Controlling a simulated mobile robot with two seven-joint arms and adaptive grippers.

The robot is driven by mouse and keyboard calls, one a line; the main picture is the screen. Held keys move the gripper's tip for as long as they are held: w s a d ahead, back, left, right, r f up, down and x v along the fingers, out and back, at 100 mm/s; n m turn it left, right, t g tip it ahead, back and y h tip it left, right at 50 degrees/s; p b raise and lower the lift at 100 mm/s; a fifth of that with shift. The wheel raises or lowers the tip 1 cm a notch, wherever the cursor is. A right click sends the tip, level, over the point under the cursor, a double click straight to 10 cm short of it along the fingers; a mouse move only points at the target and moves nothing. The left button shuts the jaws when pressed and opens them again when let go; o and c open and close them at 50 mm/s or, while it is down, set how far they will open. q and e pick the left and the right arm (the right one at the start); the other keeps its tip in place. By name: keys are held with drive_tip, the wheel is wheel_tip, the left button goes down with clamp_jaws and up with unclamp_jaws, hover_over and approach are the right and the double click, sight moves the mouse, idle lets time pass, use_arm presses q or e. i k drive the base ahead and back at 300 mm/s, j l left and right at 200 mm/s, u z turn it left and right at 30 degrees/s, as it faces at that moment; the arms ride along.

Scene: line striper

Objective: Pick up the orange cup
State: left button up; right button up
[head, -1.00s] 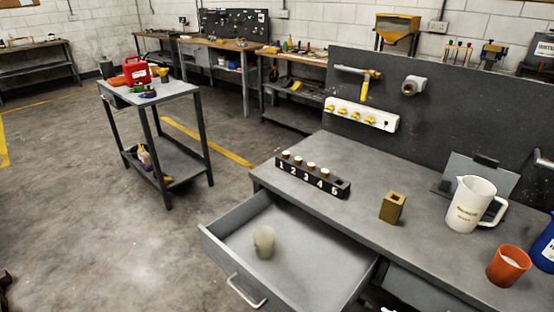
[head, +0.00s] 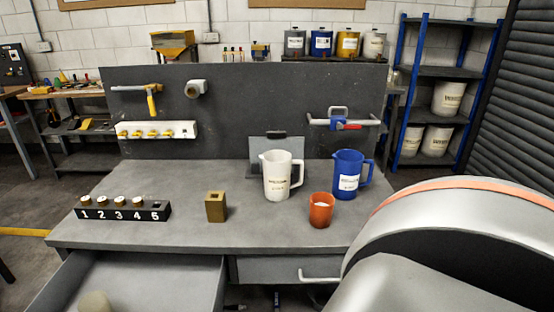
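The orange cup (head: 320,211) stands upright on the grey workbench (head: 270,232), right of centre in the head view. Neither of my grippers is in view. A large white arm link of mine with an orange stripe fills the lower right and covers the bench's right end.
A brass block (head: 216,206) and a black numbered rack (head: 123,210) stand left of the jugs. The open drawer (head: 150,285) juts out at lower left with a pale round object (head: 95,302) in it. A dark back panel (head: 240,115) rises behind.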

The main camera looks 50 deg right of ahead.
sight(322, 203)
drive_tip(key=k+z, duration=0.2)
drive_tip(key=k, duration=0.2)
drive_tip(key=z, duration=1.55)
